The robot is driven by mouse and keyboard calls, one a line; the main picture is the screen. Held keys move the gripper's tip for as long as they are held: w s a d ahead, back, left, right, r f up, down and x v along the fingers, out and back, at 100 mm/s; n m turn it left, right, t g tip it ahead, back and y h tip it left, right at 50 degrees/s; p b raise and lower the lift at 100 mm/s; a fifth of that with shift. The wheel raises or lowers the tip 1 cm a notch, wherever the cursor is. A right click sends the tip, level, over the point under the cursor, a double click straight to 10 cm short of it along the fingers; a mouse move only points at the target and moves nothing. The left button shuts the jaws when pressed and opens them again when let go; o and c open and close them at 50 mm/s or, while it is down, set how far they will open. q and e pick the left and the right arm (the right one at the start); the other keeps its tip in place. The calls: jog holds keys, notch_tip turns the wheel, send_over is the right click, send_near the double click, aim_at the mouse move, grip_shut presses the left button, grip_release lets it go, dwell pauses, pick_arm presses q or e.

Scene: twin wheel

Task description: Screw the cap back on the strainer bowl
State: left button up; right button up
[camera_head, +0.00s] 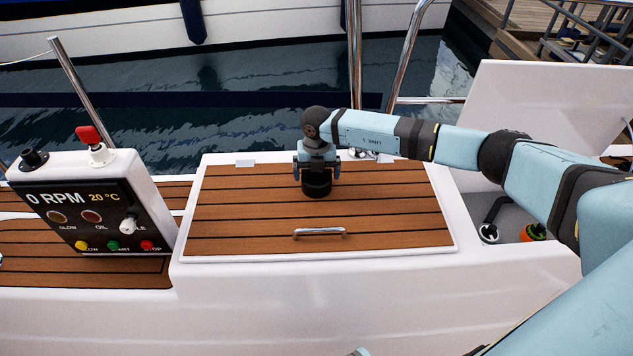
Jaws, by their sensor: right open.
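A black round piece that looks like the cap (317,189) is on the teak-slatted lid, towards its back edge. My right gripper (317,172) points down over it, open, with a finger to each side of the cap's top. I cannot tell whether the fingers touch it. In the open locker at the right, a round white fitting with a dark middle (488,234) shows; it may be the strainer bowl, but it is small and partly shaded.
The lid (218,222) has a metal handle (320,232) near its front. An engine panel (90,205) with a red-topped lever stands at the left. A raised white hatch (545,105) stands behind the locker, which also holds an orange and green item (533,232). My right arm crosses above the locker.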

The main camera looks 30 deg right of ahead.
jog(key=c, duration=0.6)
jog(key=shift+r+p, duration=2.05)
jog(key=shift+r, duration=0.5)
jog(key=shift+c, duration=0.2)
